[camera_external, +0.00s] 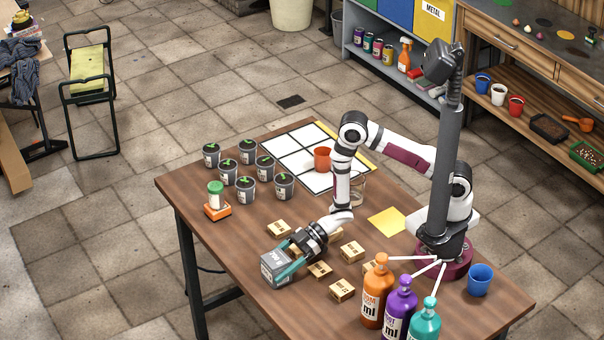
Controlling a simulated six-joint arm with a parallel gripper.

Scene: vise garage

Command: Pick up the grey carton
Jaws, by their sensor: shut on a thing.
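The grey carton (272,270) is near the table's front left edge, with white lettering on its top and side. My gripper (290,262) reaches it from the right and is shut on it, with teal fingers along its sides. The carton looks slightly tilted. I cannot tell whether it touches the table or is just above it.
Several small tan boxes (352,251) lie around and behind my gripper. Orange, purple and teal pump bottles (376,295) and a blue cup (480,279) stand at the front right. Several seedling pots (245,188) and a white grid board (282,152) are behind. A green-capped jar (216,195) stands left.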

